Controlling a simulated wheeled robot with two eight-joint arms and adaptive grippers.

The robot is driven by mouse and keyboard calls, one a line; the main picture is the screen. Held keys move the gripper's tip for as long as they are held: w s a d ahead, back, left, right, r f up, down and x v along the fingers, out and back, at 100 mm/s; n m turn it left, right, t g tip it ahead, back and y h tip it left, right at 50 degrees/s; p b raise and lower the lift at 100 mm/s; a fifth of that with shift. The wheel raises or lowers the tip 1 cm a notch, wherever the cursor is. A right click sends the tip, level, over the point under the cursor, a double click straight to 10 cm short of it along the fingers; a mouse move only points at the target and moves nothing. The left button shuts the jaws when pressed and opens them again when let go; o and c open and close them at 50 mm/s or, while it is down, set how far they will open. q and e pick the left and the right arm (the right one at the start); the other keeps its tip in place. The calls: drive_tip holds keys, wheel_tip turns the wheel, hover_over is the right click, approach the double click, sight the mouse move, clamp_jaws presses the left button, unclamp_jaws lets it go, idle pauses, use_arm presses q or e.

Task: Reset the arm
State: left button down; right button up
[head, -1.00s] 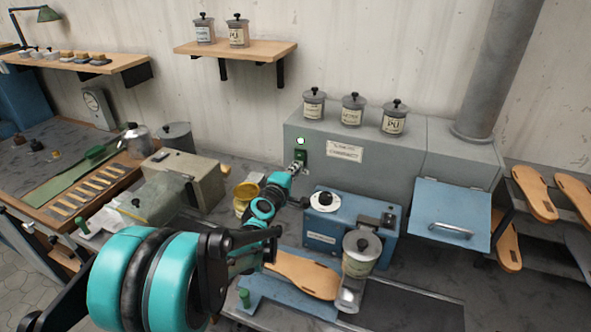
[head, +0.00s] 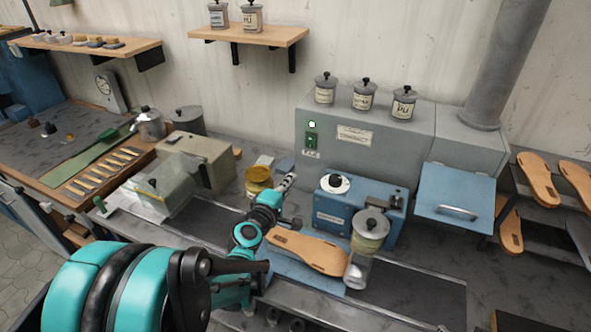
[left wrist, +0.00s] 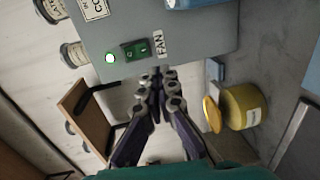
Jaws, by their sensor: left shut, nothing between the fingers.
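My left arm comes in from the lower left in the head view. Its left gripper (head: 290,179) is shut and empty, in front of the grey fan housing (head: 387,127) and a little below its green rocker switch (head: 312,140). In the left wrist view the closed fingertips (left wrist: 158,73) point toward the housing, apart from the switch (left wrist: 136,51) and the FAN label (left wrist: 159,46). The lit lamp (left wrist: 110,58) shows there too. My right gripper is not in view.
A yellow tub (head: 258,178) stands just left of my gripper. To its right are a blue machine (head: 358,212), a tan sole (head: 306,251) and a lidded jar (head: 370,232). Lidded jars stand on the housing. Further left is a beige machine (head: 198,157).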

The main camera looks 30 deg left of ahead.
use_arm(q)
drive_tip(key=shift+s+f, duration=0.1)
drive_tip(key=shift+f, duration=0.05)
drive_tip(key=shift+s, duration=0.1)
idle(0.3)
drive_tip(key=s+d+f+m+g+h, duration=0.1)
drive_tip(key=s+d+m+g+h, duration=0.2)
drive_tip(key=d+m, duration=0.35)
drive_tip(key=s+d+f+m+g, duration=0.1)
drive_tip(key=s+d+m+g, duration=0.1)
drive_tip(key=s+d+m, duration=0.4)
drive_tip(key=s+f+m+g+y, duration=0.1)
drive_tip(key=s+f+m+g, duration=0.1)
drive_tip(key=s, duration=0.4)
drive_tip(key=s+f+m+g+y, duration=0.1)
drive_tip(key=s+f+m+g, duration=0.1)
drive_tip(key=s+m, duration=0.2)
drive_tip(key=shift+s+d+f+g, duration=0.15)
drive_tip(key=shift+s+g, duration=0.15)
drive_tip(key=shift+s, duration=0.65)
